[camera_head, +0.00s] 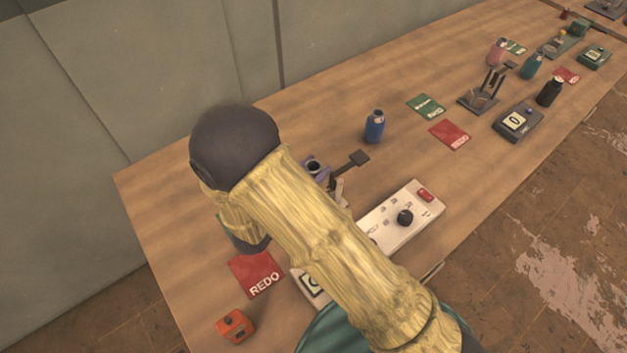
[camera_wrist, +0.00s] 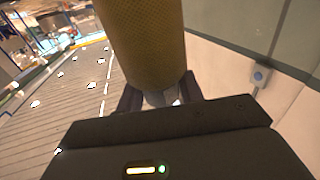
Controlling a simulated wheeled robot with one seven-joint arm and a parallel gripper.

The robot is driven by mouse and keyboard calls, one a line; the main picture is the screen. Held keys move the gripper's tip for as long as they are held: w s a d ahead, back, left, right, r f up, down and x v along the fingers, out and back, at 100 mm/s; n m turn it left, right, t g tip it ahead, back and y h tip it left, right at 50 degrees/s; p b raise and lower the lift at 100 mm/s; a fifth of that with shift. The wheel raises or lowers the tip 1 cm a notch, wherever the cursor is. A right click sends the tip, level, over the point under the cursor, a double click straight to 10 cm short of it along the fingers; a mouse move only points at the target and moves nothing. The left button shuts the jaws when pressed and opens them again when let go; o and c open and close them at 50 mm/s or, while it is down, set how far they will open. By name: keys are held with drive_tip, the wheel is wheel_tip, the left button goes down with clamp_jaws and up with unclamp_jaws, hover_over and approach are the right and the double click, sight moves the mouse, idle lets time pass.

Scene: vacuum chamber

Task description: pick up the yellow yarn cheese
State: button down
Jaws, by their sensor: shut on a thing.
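The yellow yarn cheese (camera_wrist: 143,45) fills the upper middle of the wrist view as a thick, textured yellow cylinder. My gripper (camera_wrist: 160,96) is shut on its lower, narrower end, with a dark finger on either side. The cheese's far end runs out of the top of the picture. In the head view my yellow-sleeved arm covers the near left part of the bench, and I cannot make out the cheese or my fingertips there.
The wooden bench (camera_head: 150,205) carries a red REDO card (camera_head: 256,273), an orange block (camera_head: 236,326), a white control panel (camera_head: 400,222) and a blue bottle (camera_head: 375,127). Black (camera_head: 549,92) and teal (camera_head: 531,66) bottles stand farther right. Bare wood lies behind the blue bottle.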

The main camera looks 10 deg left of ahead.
drive_tip(key=shift+r, duration=1.4)
